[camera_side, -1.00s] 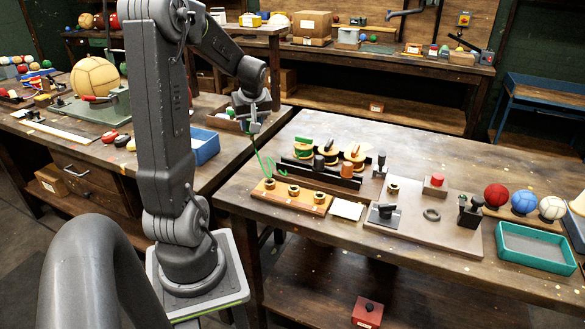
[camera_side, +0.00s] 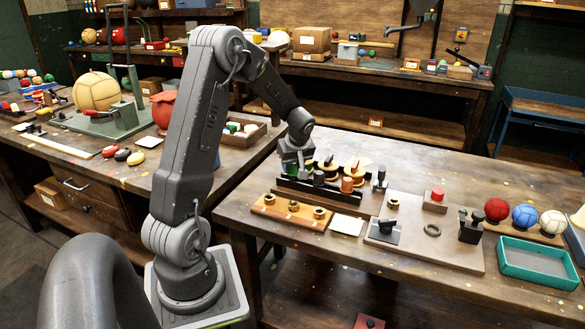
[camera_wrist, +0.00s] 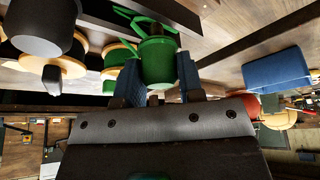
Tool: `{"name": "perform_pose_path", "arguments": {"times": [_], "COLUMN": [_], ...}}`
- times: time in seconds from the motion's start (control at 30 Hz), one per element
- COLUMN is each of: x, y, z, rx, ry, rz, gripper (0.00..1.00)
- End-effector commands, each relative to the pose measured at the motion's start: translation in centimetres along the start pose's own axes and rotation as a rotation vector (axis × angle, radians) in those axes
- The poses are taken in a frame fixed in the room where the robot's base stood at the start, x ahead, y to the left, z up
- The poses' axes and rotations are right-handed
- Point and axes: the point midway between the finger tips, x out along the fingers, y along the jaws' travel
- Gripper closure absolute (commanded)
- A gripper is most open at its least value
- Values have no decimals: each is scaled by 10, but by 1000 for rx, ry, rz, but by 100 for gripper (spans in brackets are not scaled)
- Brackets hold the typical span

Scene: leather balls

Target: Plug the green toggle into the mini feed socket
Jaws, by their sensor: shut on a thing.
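My gripper (camera_wrist: 158,82) is shut on the green toggle (camera_wrist: 158,60), a green cylindrical piece held between the blue finger pads in the wrist view. In the side view my gripper (camera_side: 297,165) is low over the left end of the black rack (camera_side: 325,190), hiding the toggle's lower end. A green spool (camera_wrist: 112,60) stands close to the left of the toggle. A wooden board (camera_side: 285,214) with brass sockets (camera_side: 294,206) lies in front of the rack. I cannot tell which socket is the mini feed socket.
Tan spools (camera_side: 353,165) and an orange plug (camera_side: 347,184) stand along the rack right of my gripper. A white card (camera_side: 346,225) lies between the boards. A teal tray (camera_side: 538,262) is at right.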

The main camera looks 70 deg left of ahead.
Motion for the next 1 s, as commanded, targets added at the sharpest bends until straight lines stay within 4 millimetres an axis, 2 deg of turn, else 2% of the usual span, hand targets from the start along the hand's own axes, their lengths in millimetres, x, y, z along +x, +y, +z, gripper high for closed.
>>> {"name": "perform_pose_path", "arguments": {"times": [0.1,0.27,0.3,0.53,0.87,1.0], "x": [12,12,12,11,15,-4], "y": [0,0,0,0,0,0], "z": [5,5,5,5,6,5], "rx": [2,0,1,1,1,1], "ry": [-1,0,-1,0,-1,4], "rz": [0,1,1,1,0,3], "gripper": [89,89,62,40,40,40]}}
